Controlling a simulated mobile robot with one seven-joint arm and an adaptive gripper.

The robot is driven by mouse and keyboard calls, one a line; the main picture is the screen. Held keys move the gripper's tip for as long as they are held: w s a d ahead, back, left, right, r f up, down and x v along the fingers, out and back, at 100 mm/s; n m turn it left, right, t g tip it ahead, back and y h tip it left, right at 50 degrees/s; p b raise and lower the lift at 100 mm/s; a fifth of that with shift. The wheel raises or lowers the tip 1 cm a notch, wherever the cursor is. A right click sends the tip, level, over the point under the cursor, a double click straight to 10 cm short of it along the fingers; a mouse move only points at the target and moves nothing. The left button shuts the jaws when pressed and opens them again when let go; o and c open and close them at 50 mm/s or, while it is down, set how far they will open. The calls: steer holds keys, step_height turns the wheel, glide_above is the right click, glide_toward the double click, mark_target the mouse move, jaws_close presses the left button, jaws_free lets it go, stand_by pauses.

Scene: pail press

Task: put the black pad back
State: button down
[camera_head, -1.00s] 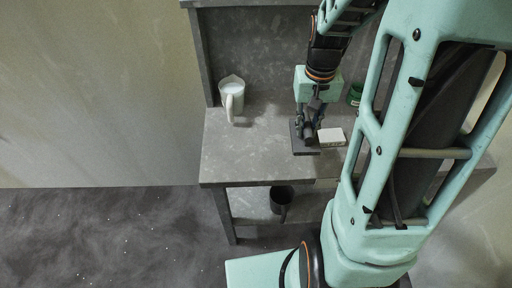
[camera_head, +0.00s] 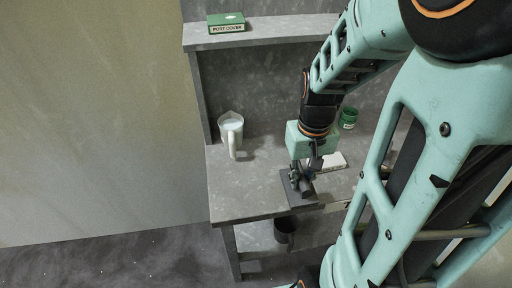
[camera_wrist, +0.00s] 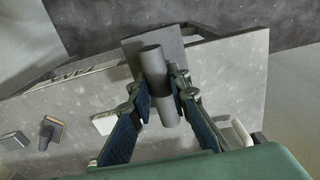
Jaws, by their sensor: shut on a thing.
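The black pad (camera_head: 288,190) is a dark square plate with a round grey handle. My gripper (camera_head: 304,174) is over it, near the table's front edge. In the wrist view the gripper (camera_wrist: 160,95) has its fingers on both sides of the handle, shut on it, with the pad (camera_wrist: 174,52) at the handle's far end. There the plate overlaps the table's edge. I cannot tell whether the pad touches the tabletop.
A white pitcher (camera_head: 230,130) stands left on the table (camera_head: 240,190). A green "POST COVER" box (camera_head: 226,22) is on the upper shelf, a dark mug (camera_head: 284,230) below.

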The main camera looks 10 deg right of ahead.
steer(key=w+a+f+b, duration=0.1)
steer(key=w+f+b, duration=0.1)
steer(key=w+f, duration=0.1)
steer(key=w+a+f+b, duration=0.2)
steer(key=w+f, duration=0.1)
steer(key=w, duration=0.2)
steer(key=w+a+f+b, duration=0.2)
steer(key=w+f, duration=0.1)
steer(key=w, duration=0.1)
steer(key=shift+a+f, duration=0.1)
steer(key=shift+a, duration=0.1)
steer(key=shift+w+a+f+b, duration=0.1)
steer(key=shift+w+f+b, duration=0.05)
steer(key=shift+f+b, duration=0.65)
steer(key=shift+w+a+f+b, duration=0.15)
steer(key=shift+f+b, duration=0.35)
steer(key=shift+f, duration=0.6)
steer(key=shift+d, duration=0.1)
steer(key=shift+f, duration=0.2)
steer(key=c, duration=1.8)
jaws_free()
steer(key=shift+r, duration=0.1)
